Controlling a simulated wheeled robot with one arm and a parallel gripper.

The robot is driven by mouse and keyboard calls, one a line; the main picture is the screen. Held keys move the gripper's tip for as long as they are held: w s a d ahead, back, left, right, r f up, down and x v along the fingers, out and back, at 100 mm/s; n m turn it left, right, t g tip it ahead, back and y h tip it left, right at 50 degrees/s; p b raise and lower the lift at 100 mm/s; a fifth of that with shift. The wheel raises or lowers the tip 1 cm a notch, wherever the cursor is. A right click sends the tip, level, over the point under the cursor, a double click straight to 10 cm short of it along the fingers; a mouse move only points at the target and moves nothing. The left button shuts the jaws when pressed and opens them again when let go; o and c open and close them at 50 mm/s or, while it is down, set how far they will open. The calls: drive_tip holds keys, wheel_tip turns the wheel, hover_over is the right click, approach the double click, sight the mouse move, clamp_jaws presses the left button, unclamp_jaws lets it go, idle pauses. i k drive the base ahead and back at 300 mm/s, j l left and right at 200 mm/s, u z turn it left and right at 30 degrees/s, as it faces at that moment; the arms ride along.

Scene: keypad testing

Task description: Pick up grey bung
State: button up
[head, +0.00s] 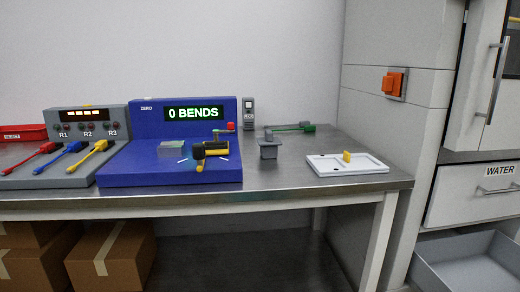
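A small grey piece (268,150) stands on the metal table, just right of the blue machine. It has a wide upper part, a narrower lower part and a short post on top. It is the thing here that looks most like the grey bung, though it is too small to be sure. It stands apart from the white tray (318,172) to its right. My gripper is not in view.
A blue machine (120,178) reading "0 BENDS" carries a black and yellow part (208,151). A grey panel (85,116) with red, blue and yellow plugs is left. A green-ended lead (290,128) lies behind the grey piece. Table (290,185) is bare in front of it.

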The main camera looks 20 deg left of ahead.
sight(269, 145)
drive_tip(key=u, duration=1.1)
drive_tip(key=j+z, duration=0.1)
drive_tip(key=j, duration=0.1)
